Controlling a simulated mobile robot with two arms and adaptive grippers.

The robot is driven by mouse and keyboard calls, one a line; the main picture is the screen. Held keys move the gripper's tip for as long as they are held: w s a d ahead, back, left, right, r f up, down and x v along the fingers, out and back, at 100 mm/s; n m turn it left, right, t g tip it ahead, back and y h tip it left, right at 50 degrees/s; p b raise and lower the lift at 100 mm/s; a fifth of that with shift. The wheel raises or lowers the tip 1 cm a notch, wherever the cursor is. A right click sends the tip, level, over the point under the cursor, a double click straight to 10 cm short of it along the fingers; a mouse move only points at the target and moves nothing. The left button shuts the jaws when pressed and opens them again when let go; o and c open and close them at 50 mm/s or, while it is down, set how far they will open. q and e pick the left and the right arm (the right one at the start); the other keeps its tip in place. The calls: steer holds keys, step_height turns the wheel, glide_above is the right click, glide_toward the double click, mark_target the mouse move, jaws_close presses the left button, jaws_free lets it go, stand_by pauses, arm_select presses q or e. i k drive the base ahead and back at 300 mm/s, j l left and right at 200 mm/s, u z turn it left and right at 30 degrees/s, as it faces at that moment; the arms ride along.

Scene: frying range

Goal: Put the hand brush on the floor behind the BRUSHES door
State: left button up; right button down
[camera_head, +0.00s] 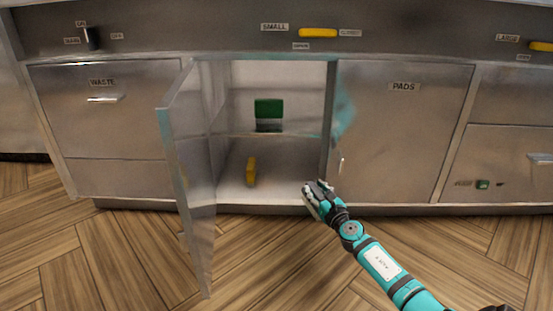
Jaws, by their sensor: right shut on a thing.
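A cabinet stands open in the middle, with its door (190,165) swung out to the left. The door is seen nearly edge-on, and I can read no label on it. A small yellow thing (251,171) rests on the cabinet's floor; I cannot tell if it is a brush. My right gripper (314,190) is at the lower right front edge of the opening, right of the yellow thing and apart from it. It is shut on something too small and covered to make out. No hand brush can be clearly recognised. My left gripper is not in view.
A green block (268,108) sits on the shelf (270,134) inside the cabinet. The PADS door (400,135) on the right and the WASTE front (100,110) on the left are shut. The wooden floor (110,255) in front is clear, apart from the open door.

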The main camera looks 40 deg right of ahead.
mark_target(285, 175)
steer(key=i+l+u, duration=0.1)
steer(key=i+l, duration=0.7)
